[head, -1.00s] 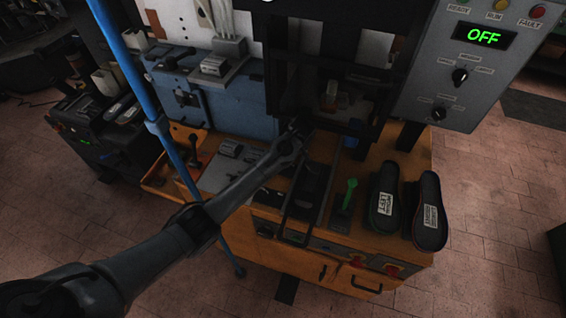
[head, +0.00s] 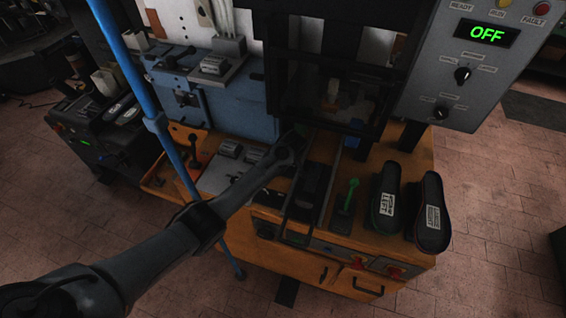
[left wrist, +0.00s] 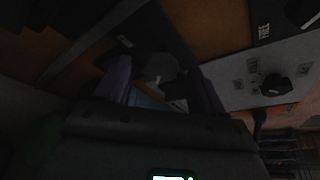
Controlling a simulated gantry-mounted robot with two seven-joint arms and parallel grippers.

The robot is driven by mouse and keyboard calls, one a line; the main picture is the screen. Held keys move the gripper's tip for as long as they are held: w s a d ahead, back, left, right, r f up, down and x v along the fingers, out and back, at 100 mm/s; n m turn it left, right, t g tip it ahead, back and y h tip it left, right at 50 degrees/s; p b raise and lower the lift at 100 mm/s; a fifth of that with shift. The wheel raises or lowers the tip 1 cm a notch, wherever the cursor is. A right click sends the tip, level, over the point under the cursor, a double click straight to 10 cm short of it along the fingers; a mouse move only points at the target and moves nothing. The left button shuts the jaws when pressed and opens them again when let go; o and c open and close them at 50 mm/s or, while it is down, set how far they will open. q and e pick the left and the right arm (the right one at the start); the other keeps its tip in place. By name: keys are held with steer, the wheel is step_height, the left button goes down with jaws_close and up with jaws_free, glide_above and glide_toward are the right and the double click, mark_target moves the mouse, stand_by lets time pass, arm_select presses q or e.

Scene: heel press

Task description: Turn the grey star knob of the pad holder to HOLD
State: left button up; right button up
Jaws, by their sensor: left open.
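In the left wrist view my left gripper (left wrist: 165,88) is open, with one dark finger on each side of the picture's middle. A dim grey rounded shape (left wrist: 160,66) shows between and beyond the fingertips; it may be the star knob, but it is too dark to be sure, and I cannot tell whether the fingers touch it. A white FREE label (left wrist: 264,30) is on a dark strip at upper right. No HOLD label is readable. In the head view my left arm reaches the orange bench in front of the press; its fingertips cannot be made out. My right gripper is not in view.
A control box (head: 470,95) reading OFF hangs at upper right. A blue machine (head: 225,100) stands behind. A blue pole (head: 170,150) crosses in front at left.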

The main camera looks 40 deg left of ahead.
arm_select(q)
steer(key=shift+c, duration=0.3)
steer(key=c, duration=1)
